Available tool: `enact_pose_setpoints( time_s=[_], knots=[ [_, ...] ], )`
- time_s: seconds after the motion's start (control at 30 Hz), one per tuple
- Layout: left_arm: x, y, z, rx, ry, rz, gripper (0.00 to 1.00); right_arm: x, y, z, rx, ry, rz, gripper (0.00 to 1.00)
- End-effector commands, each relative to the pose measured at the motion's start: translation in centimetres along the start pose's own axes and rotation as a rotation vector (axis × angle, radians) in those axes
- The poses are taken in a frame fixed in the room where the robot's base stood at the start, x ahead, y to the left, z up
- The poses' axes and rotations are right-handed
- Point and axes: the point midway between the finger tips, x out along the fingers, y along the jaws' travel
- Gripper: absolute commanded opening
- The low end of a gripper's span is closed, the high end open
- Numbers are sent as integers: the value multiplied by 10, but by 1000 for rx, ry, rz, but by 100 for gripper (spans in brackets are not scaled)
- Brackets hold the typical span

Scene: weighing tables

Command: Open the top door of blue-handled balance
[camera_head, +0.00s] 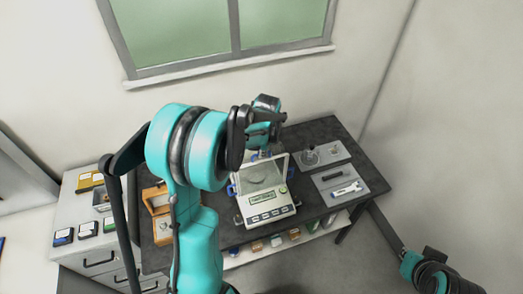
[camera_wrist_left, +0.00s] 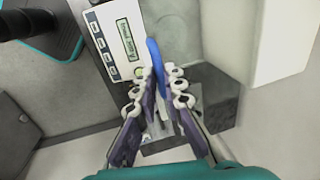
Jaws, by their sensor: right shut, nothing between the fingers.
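The blue-handled balance (camera_head: 268,213) stands on the dark table, with a clear chamber above its white keypad front. Small blue parts show at its sides. In the left wrist view its display panel (camera_wrist_left: 121,38) lies at the upper left. My left gripper (camera_head: 263,152) is at the back top of the balance, largely covered by my own arm. In the left wrist view the fingertips (camera_wrist_left: 159,73) are close together on both sides of a blue handle (camera_wrist_left: 153,50) and appear closed on it. My right gripper (camera_head: 432,256) is low at the right, empty and shut, away from the balance.
The dark table (camera_head: 310,135) also carries a grey tray (camera_head: 340,186) with small tools and glassware (camera_head: 309,157) to the right. An open wooden box (camera_head: 158,201) is on the left. A drawer cabinet (camera_head: 75,197) stands further left. A wall with a window is behind.

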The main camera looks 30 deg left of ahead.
Motion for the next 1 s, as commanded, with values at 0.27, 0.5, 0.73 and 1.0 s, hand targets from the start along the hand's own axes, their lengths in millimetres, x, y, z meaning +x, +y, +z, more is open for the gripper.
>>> enact_pose_setpoints(
  time_s=[0.27,0.5,0.73,1.0],
  knots=[
    [9,-37,0,-4,0,0,0,8,0,6,0,0,0,0],
    [23,-106,0,-2,-1,0,0,17,0,12,0,0,0,0],
    [28,-142,1,0,0,0,0,20,0,14,0,0,0,0],
    [28,-146,1,0,0,0,0,20,0,14,0,0,0,0]
  ],
)
